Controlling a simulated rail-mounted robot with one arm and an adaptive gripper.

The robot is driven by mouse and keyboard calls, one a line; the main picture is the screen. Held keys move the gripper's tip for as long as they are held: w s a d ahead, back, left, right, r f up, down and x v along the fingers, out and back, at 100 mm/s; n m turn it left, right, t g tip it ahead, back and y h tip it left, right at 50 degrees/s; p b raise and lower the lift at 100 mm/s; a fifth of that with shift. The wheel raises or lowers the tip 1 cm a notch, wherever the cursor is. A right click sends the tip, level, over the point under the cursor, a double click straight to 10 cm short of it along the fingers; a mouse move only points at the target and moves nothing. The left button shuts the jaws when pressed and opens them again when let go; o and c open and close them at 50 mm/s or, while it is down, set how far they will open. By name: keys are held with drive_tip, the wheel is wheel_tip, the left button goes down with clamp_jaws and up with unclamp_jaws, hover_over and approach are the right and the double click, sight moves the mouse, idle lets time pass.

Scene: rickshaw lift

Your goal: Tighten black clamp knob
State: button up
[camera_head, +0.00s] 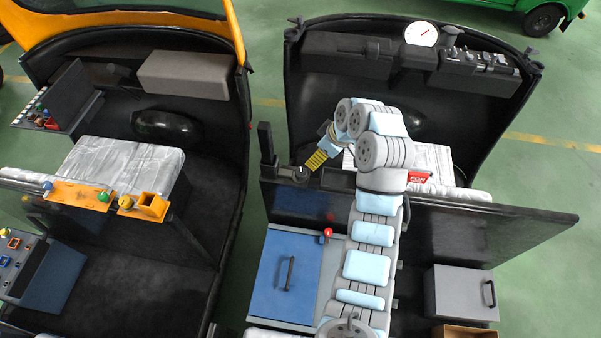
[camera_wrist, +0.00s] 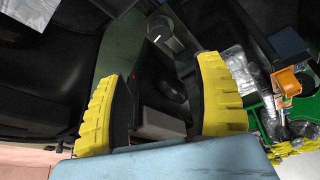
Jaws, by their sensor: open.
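The black clamp knob (camera_head: 301,175) sits by the left end of the dark panel in the right-hand cab, beside a black upright post (camera_head: 265,143). In the wrist view a round dark knob (camera_wrist: 160,27) with a small pale mark shows beyond the fingertips, near the top. My gripper (camera_head: 316,161) is just above and to the right of the knob in the head view. In the wrist view my gripper (camera_wrist: 160,68) has its two yellow fingers wide apart with nothing between them. The knob looks apart from both fingers. The clamp's underside is hidden.
A blue lid with a black handle (camera_head: 286,274) and a red knob (camera_head: 328,232) lie in front of the panel. A red box (camera_head: 418,177) lies right of my arm. A grey box (camera_head: 461,294) stands at lower right. A gap separates the left cab.

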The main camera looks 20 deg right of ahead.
drive_tip(key=b, duration=0.6)
approach(302, 172)
drive_tip(key=f, duration=0.2)
drive_tip(key=shift+w+a+p+x, duration=0.15)
drive_tip(key=shift+p+x, duration=0.15)
drive_tip(key=shift+x, duration=1.7)
drive_tip(key=shift+w+a+p+x, duration=0.1)
drive_tip(key=shift+p+x, duration=0.2)
drive_tip(key=shift+x, duration=1.7)
drive_tip(key=shift+r, duration=0.15)
drive_tip(key=c, duration=1.2)
